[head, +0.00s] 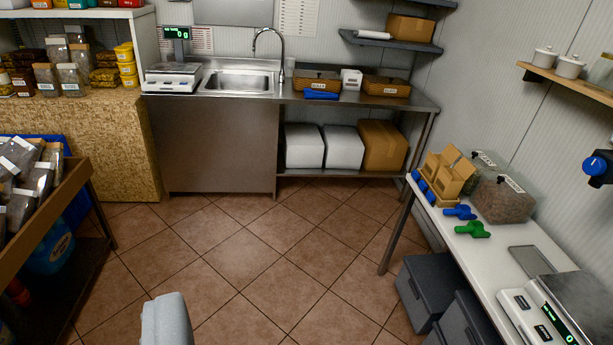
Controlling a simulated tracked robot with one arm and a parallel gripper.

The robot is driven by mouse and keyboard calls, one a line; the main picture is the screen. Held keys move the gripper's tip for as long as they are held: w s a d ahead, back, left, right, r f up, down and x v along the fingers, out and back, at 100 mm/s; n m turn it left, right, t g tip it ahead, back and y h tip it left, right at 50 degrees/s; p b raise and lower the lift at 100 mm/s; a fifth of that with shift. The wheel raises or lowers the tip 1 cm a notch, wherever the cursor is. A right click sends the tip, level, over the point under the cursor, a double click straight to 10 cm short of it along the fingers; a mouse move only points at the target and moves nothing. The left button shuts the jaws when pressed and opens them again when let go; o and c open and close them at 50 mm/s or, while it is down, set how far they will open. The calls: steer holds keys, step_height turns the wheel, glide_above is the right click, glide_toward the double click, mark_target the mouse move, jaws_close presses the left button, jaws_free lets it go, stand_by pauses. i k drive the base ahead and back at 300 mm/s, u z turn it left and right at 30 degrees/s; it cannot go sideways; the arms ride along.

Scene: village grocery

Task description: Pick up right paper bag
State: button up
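A small group of tan paper bags stands near the far left end of the white table on the right. The right paper bag (450,182) looks upright and box-like, with a tan flap above it. A narrower left paper bag (431,164) stands right beside it. They are small and overlap, so their exact edges are hard to tell. A pale grey rounded part of mine, perhaps my gripper (167,322), rises from the bottom edge. It is far from the bags, over the floor. No finger gap shows, so I cannot tell whether it is open.
Blue and green scoops (473,230), clear bins (499,198) and a scale (545,312) share the white table (487,249). Grey crates (425,288) stand under it. A dark rack (75,260) stands left, and a steel sink counter (222,145) at the back. The tiled floor between is clear.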

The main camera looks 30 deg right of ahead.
mark_target(447, 183)
steer(key=z, duration=0.2)
steer(key=i, duration=1.35)
steer(key=z, duration=0.8)
steer(key=i, duration=1.3)
steer(key=z, duration=0.6)
steer(key=i, duration=0.5)
steer(key=z, duration=0.25)
